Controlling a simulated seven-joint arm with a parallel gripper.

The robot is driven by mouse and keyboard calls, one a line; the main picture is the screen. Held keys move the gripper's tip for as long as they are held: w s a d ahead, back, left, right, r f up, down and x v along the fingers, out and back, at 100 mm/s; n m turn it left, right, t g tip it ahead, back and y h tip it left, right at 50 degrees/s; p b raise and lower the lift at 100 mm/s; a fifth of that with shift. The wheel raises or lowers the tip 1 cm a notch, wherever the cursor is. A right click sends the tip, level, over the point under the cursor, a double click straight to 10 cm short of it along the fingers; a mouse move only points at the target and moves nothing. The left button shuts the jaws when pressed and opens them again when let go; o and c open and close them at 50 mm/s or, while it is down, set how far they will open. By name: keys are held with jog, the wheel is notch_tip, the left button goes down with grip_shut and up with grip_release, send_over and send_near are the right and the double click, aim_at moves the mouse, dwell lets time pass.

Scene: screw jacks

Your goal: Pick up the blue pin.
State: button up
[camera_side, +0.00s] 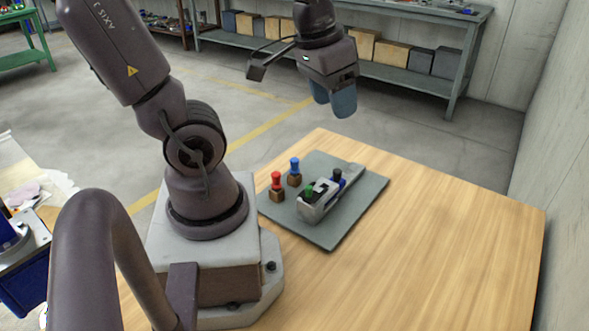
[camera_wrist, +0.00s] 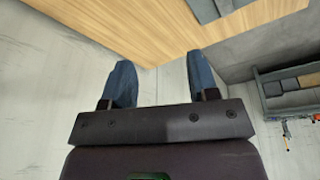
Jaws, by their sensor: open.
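The blue pin (camera_side: 295,166) stands upright in a small brown block (camera_side: 294,180) on the grey mat (camera_side: 350,214) in the side view. A red pin (camera_side: 277,180) stands in a like block just to its left. A grey holder (camera_side: 320,203) to the right carries a green pin (camera_side: 309,191) and a dark-topped pin (camera_side: 337,176). My gripper (camera_side: 334,100) is raised well above the mat, with nothing seen between its blue fingers. The wrist view shows my gripper (camera_wrist: 160,85) with its two fingers wide apart; no pin shows there.
The wooden table (camera_side: 450,240) is clear to the right of the mat. A grey shelf bench (camera_side: 400,75) with boxes stands behind, and a wall (camera_side: 560,130) is at the right. In the wrist view, part of the mat (camera_wrist: 207,10) shows at the top.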

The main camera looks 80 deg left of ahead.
jog(key=a+f+n+g, duration=0.2)
jog(key=a+f+n, duration=0.25)
jog(key=a, duration=0.25)
jog(key=n, duration=0.4)
send_near(295, 160)
jog(key=shift+g+h, duration=0.3)
jog(key=f, duration=0.4)
jog(key=shift+w+a+f, duration=0.1)
jog(key=shift+w+f, duration=0.25)
jog(key=shift+w+a+f, duration=0.1)
jog(key=shift+f, duration=2.75)
grip_shut()
